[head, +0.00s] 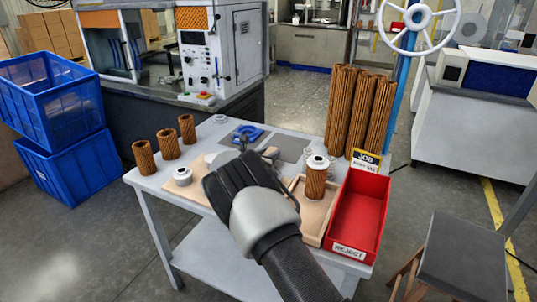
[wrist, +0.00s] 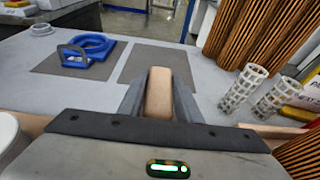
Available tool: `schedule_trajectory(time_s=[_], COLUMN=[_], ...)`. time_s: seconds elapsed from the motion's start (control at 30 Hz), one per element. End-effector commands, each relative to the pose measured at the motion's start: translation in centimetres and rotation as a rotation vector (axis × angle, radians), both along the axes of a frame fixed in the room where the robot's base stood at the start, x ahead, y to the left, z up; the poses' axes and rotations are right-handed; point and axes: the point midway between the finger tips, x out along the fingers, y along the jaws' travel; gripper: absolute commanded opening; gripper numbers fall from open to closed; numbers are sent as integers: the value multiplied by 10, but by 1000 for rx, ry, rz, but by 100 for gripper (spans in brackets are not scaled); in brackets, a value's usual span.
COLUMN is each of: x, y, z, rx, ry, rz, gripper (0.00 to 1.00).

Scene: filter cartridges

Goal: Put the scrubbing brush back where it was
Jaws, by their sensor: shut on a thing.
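The scrubbing brush (wrist: 159,92) shows as a tan wooden block between the fingers of my gripper (wrist: 160,105) in the wrist view. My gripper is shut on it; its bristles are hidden. In the head view, a small tan part of the brush (head: 271,152) shows just beyond my gripper, which my wrist mostly hides. Beyond the brush lies an empty grey mat (wrist: 150,62). A second grey mat (wrist: 78,70) to its left bears a blue ring-shaped tool (wrist: 88,45). I cannot tell the brush's exact height above the table.
A red reject bin (head: 357,215) and a wooden tray (head: 312,235) with a pleated cartridge (head: 316,182) stand right of my arm. Tall brown pleated filters (head: 360,110) and white perforated tubes (wrist: 243,85) stand at the right. Several short brown cartridges (head: 167,145) stand left.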

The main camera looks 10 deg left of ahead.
Motion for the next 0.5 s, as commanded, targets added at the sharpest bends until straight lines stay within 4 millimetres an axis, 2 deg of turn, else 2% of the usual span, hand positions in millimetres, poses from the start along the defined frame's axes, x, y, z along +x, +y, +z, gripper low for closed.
schedule_trajectory(time_s=[0.03, 0.13, 0.4, 0.5], x=[0, 0, 0, 0], y=[0, 0, 0, 0], z=[1, 1, 1, 8], rx=[0, 0, 0, 1], ry=[0, 0, -1, -1], rz=[0, 0, 0, 0], gripper=[34, 50, 50, 50])
